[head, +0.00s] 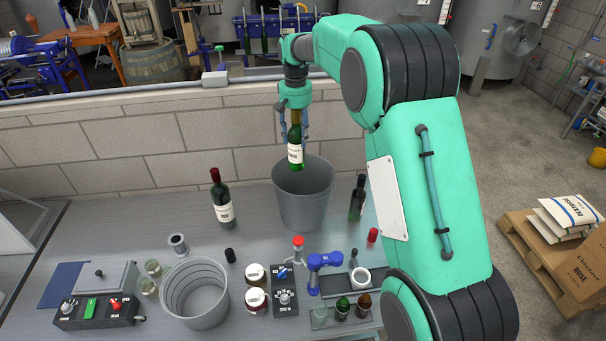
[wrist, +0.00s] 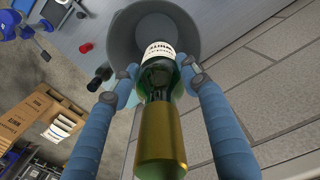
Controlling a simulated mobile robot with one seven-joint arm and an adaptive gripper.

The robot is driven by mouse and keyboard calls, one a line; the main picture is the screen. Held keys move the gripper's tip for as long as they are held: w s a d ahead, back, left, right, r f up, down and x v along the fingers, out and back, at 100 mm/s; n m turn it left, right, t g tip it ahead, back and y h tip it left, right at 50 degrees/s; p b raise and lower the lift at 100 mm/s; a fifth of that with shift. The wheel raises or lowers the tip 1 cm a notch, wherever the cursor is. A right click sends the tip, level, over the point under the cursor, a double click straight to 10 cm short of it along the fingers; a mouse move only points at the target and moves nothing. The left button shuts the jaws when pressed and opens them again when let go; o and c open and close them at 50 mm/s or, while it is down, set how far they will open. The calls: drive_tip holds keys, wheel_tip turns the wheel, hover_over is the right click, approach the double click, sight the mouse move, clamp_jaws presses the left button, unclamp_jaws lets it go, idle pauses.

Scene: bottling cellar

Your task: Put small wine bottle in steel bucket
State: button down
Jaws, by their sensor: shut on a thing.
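The small wine bottle (head: 295,150) is green with a gold neck and a white label. It hangs upright, neck up, in my gripper (head: 294,134), which is shut on it. Its lower end is at the height of the far rim of the steel bucket (head: 303,200), over the opening as seen in the head view. In the wrist view, the bottle (wrist: 161,110) lies between the two blue fingers of my gripper (wrist: 158,78), and the bucket (wrist: 212,30) is beyond its base.
A tall red-capped wine bottle (head: 222,200) stands left of the bucket, and a dark bottle (head: 357,198) stands close on its right. A second, ribbed bucket (head: 195,293), jars (head: 255,300) and a control box (head: 285,300) are nearer the front. A block wall (head: 150,150) is behind.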

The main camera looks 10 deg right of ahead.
drive_tip(key=d, duration=0.2)
drive_tip(key=shift+w+d+r+m, duration=0.15)
drive_tip(key=shift+w+d+m, duration=0.15)
drive_tip(key=shift+w+m, duration=0.1)
wheel_tip(320, 180, down, 18)
drive_tip(key=shift+a, duration=0.15)
drive_tip(key=shift+s, duration=0.1)
wheel_tip(320, 180, down, 6)
idle(0.3)
drive_tip(key=shift+f, duration=0.3)
drive_tip(key=shift+f+b, duration=0.35)
drive_tip(key=shift+f, duration=1.5)
drive_tip(key=c, duration=0.9)
unclamp_jaws()
